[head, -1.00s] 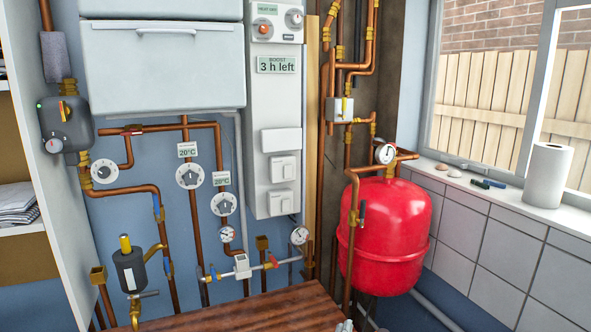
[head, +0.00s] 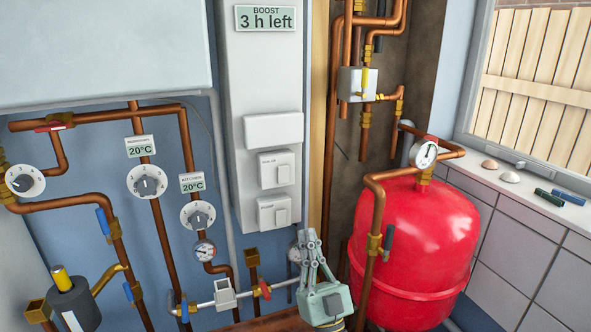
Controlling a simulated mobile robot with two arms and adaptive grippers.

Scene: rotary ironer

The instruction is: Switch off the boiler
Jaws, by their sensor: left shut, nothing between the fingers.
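The white boiler casing (head: 100,50) fills the upper left of the head view. To its right is a tall white control panel (head: 245,135) with a "BOOST 3 h left" display (head: 265,18). Below the display are a blank cover plate (head: 273,130), an upper rocker switch (head: 280,171) and a lower rocker switch (head: 276,212). The small labels on the switches are too blurred to read surely. My left gripper (head: 308,238) is shut and empty, fingers pointing up, below and right of the lower switch, apart from it in the picture. My right gripper is out of view.
A red tank (head: 430,240) with a gauge (head: 425,153) stands right of my gripper. Copper pipes run beside the panel. Two thermostat dials (head: 147,182) (head: 198,217) sit left of it. A window sill (head: 490,180) holds small objects. The panel's front is clear.

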